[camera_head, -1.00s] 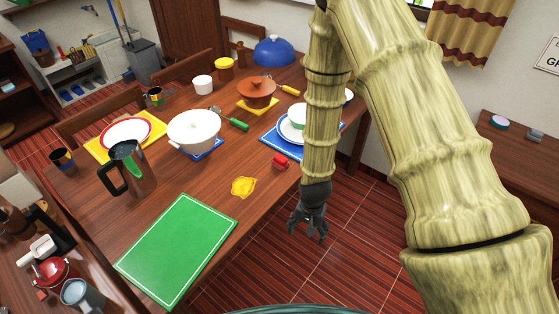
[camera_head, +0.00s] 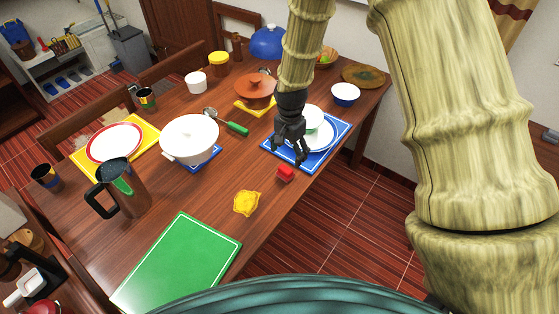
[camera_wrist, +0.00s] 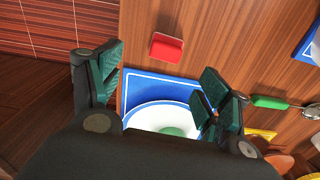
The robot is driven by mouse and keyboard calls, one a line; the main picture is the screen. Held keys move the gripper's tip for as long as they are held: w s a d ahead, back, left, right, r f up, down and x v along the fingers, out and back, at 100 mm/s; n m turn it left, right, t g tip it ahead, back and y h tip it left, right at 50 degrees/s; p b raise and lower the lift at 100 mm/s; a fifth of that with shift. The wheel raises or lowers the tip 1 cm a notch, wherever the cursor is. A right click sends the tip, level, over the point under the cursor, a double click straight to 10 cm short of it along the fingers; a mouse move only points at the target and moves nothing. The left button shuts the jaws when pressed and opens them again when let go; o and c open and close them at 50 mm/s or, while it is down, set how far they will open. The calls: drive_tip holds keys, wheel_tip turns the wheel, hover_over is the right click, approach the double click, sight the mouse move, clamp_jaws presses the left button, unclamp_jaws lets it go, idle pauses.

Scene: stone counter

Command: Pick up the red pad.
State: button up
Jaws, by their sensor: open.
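The red pad (camera_head: 285,174) is a small, thick red block lying on the brown wooden table near its right edge, just in front of the blue placemat. My gripper (camera_head: 290,157) is open and empty, above the left part of the blue placemat, a little behind the pad and apart from it. In the wrist view the red pad (camera_wrist: 167,47) shows whole beyond the spread fingers (camera_wrist: 160,80), between them from left to right, with nothing in its grasp.
A blue placemat (camera_head: 336,148) with a plate and bowl lies beside the pad. A white pot (camera_head: 188,138) stands left. Table is bare around the pad.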

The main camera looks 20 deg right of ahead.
sight(285, 169)
drive_tip(key=shift+w+f, duration=0.15)
drive_tip(key=shift+w, duration=0.15)
drive_tip(key=shift+d+f, duration=0.1)
drive_tip(key=shift+f, duration=0.2)
drive_tip(key=shift+f+p, duration=0.45)
drive_tip(key=shift+f, duration=0.35)
drive_tip(key=f, duration=0.2)
drive_tip(key=shift+w+a+f, duration=0.2)
drive_tip(key=shift+a+f, duration=0.05)
drive_tip(key=shift+f, duration=0.05)
drive_tip(key=shift+s+f+p, duration=0.15)
drive_tip(key=shift+f+p, duration=0.15)
drive_tip(key=shift+p, duration=0.1)
drive_tip(key=shift+a+f+p, duration=0.1)
drive_tip(key=shift+f+p, duration=0.4)
drive_tip(key=shift+f, duration=0.1)
drive_tip(key=shift+a+f+p, duration=0.1)
drive_tip(key=shift+f+p, duration=0.65)
drive_tip(key=shift+f, duration=1.15)
